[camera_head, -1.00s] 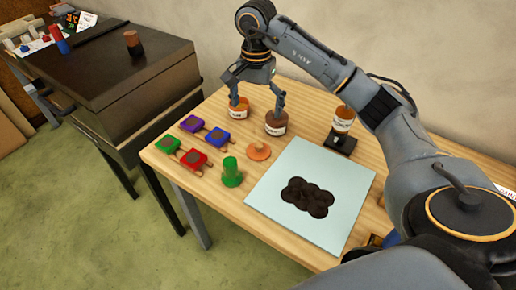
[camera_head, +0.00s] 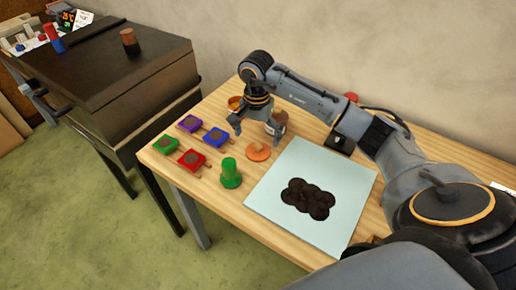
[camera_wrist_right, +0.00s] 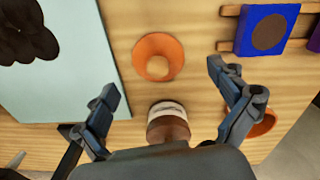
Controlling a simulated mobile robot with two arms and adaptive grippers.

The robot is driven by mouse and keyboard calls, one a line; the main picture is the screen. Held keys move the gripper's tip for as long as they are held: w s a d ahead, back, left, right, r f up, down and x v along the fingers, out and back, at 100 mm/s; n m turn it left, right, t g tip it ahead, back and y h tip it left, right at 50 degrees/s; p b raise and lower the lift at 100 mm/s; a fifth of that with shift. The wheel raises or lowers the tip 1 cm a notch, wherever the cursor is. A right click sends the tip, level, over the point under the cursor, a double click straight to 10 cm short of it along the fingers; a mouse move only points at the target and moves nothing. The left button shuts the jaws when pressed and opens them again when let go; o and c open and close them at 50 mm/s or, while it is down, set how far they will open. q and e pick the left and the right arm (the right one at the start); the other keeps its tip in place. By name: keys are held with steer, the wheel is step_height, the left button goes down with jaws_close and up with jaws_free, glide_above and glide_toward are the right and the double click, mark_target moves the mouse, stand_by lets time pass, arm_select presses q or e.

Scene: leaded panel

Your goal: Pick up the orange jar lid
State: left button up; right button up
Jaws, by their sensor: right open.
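The orange jar lid (camera_head: 258,151) is a round disc with a tan knob, lying on the wooden table (camera_head: 222,196) between the green piece and the pale panel. In the right wrist view the orange jar lid (camera_wrist_right: 158,58) lies ahead of the fingertips and between their lines. My right gripper (camera_head: 257,128) is open and empty, above the table just behind the lid in the head view. In the right wrist view the right gripper (camera_wrist_right: 168,82) has its fingers spread wide. My left gripper is not in view.
A brown jar with a white label (camera_wrist_right: 168,122) stands close between my fingers; an orange jar (camera_head: 236,103) is behind. The green piece (camera_head: 231,174), coloured blocks (camera_head: 193,159) and pale panel (camera_head: 345,185) surround the lid. A dark cabinet (camera_head: 130,75) stands left.

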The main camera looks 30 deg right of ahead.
mark_target(258, 146)
steer(key=shift+s+d+f+p, duration=0.15)
steer(key=shift+f+p, duration=0.3)
steer(key=shift+f, duration=1.5)
steer(key=c, duration=1.7)
steer(key=shift+s, duration=0.1)
jaws_close()
